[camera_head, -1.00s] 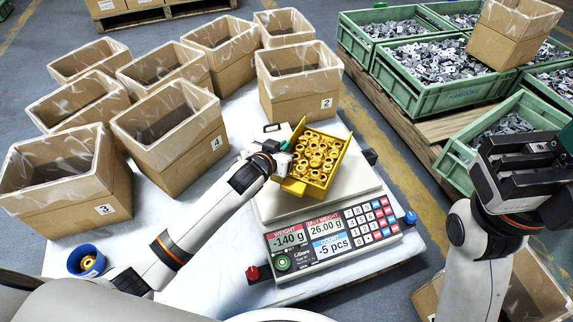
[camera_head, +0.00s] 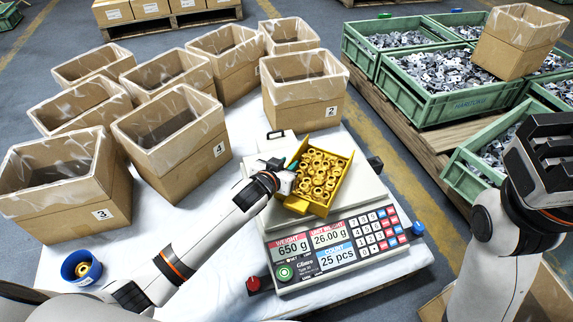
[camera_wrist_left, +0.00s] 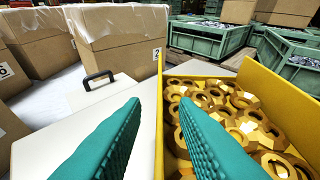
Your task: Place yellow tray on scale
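The yellow tray (camera_head: 343,182), full of gold nut-like parts (camera_head: 318,170), rests on the platform of the scale (camera_head: 368,190). The scale display (camera_head: 320,247) reads 650 g, 26.00 g and 25 pcs. My left gripper (camera_head: 290,180) is at the tray's left side. In the left wrist view its teal fingers (camera_wrist_left: 160,105) stand apart on either side of the tray's near wall, with visible gaps to it. The tray's far wall (camera_wrist_left: 275,82) also shows there. My right gripper (camera_head: 548,160) is raised at the right, away from the scale; its finger opening is unclear.
Several cardboard boxes stand left of and behind the scale, one marked 2 (camera_head: 303,100) close behind it. A blue cup (camera_head: 82,267) with a gold part stands at the table's front left. Green crates (camera_head: 455,105) of metal parts sit on a pallet at right.

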